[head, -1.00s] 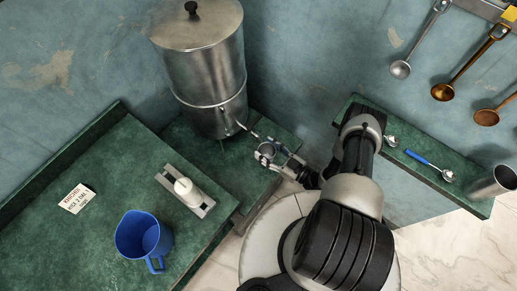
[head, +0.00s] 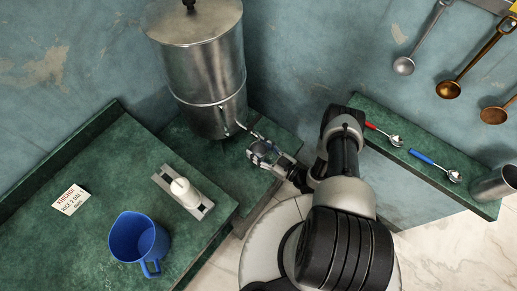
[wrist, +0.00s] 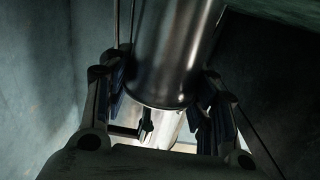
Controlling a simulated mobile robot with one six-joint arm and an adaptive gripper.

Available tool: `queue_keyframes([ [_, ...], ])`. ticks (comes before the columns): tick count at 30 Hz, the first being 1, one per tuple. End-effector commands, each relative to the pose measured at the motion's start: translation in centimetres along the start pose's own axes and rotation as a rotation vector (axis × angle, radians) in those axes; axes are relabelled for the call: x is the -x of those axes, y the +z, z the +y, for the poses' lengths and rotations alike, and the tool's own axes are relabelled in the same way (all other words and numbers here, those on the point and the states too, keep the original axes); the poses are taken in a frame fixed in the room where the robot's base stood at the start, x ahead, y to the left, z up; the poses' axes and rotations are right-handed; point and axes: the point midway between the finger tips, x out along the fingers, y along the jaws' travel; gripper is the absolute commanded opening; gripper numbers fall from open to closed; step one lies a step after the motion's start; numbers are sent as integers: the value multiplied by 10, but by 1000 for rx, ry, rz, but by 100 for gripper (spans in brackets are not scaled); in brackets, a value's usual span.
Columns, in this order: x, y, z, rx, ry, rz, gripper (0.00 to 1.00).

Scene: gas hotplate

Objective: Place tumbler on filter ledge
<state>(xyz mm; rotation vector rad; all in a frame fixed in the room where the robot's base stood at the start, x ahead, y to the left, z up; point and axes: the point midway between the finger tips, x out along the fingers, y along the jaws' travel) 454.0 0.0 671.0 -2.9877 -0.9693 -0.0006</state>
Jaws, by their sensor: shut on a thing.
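My gripper (head: 262,155) is shut on a small steel tumbler (head: 264,149), which shows mostly as a ring between the fingers. The hand is over the right part of the green filter ledge (head: 284,142), close to the tap of the big steel water filter (head: 205,85). I cannot tell whether the tumbler touches the ledge. In the wrist view, a shiny steel cylinder stands between the two fingers (wrist: 160,98); I cannot tell there where tumbler and filter part.
A shelf at right holds a red-handled spoon (head: 385,134), a blue-handled spoon (head: 434,165) and a steel cup (head: 494,184). Ladles hang above.

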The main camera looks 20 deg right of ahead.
Motion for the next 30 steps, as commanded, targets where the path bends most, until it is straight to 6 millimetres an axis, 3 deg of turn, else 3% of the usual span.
queue_keyframes([
  [10, 0, 1, 0, 0, 0, 0, 72],
  [23, 0, -5, 0, 0, 0, 0, 72],
  [30, 42, -3, 2, -2, 9, -1, 72],
])
